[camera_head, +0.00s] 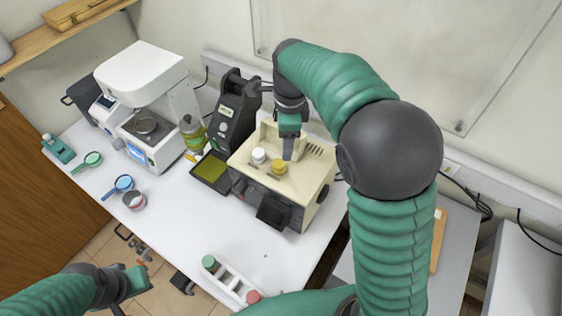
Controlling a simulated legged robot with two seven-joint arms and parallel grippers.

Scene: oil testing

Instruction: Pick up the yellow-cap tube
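The yellow-cap tube (279,168) stands in the top of a beige machine (298,188). Only its round yellow cap shows, and its body is hidden in the machine. A white-cap tube (258,155) stands just left of it. My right gripper (289,153) points down over the machine's top, just behind and to the right of the yellow cap. Its fingers are seen nearly edge-on, so I cannot tell whether they are open or touch the cap. My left gripper (136,282) is low at the left, off the table's front edge, with nothing visible in it.
A white rack (231,281) with a green-cap tube (209,262) and a red-cap tube (254,297) lies at the front edge. A black device (238,110) and a dark tray (211,172) stand left of the machine. The white table (195,225) is clear in front.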

